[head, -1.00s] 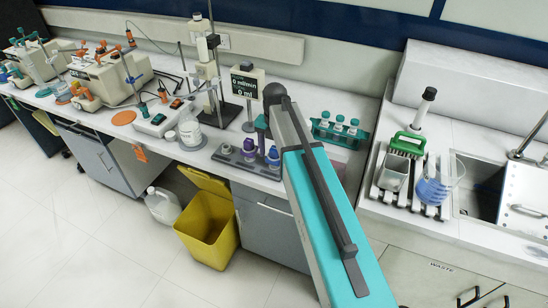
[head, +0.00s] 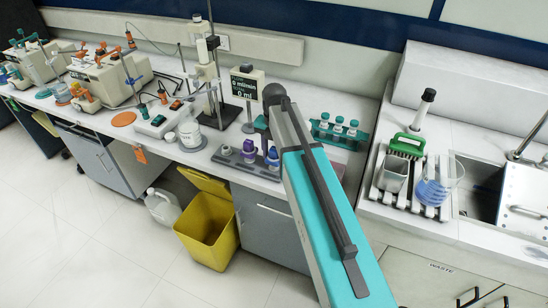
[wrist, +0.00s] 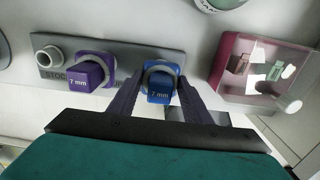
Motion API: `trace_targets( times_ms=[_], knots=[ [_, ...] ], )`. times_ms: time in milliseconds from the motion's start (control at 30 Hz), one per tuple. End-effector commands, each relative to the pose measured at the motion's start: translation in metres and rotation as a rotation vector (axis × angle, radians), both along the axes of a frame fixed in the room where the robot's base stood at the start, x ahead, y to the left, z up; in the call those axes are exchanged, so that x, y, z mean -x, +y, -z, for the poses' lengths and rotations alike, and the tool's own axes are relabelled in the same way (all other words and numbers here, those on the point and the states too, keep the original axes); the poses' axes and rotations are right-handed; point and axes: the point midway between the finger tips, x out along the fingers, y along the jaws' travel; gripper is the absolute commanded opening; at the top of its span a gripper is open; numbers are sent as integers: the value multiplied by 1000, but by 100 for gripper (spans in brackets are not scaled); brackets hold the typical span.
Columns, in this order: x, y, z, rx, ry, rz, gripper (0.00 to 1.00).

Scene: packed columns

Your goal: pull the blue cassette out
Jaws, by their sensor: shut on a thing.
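A blue piece marked 7 mm (wrist: 160,88) sits at a grey holder (wrist: 52,60) in the wrist view. It looks more like a square-ended stopper than a cassette. My gripper (wrist: 159,79) is shut on it, one dark finger on each side. In the head view the blue piece (head: 273,156) is at the right end of the holder (head: 224,157), beside my arm. My gripper (head: 262,125) is mostly hidden there by my arm. I cannot tell whether the piece is seated or lifted.
A purple 7 mm piece (wrist: 88,74) stands close to the left finger. A pink clear box (wrist: 263,68) is close on the right.

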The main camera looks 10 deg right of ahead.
Motion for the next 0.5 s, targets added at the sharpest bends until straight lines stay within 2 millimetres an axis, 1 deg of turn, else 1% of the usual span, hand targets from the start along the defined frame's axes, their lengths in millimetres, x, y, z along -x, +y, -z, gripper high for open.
trace_targets(
  times_ms=[500],
  knots=[
    [0, 0, -6, 0, 0, 0, 5]
  ],
)
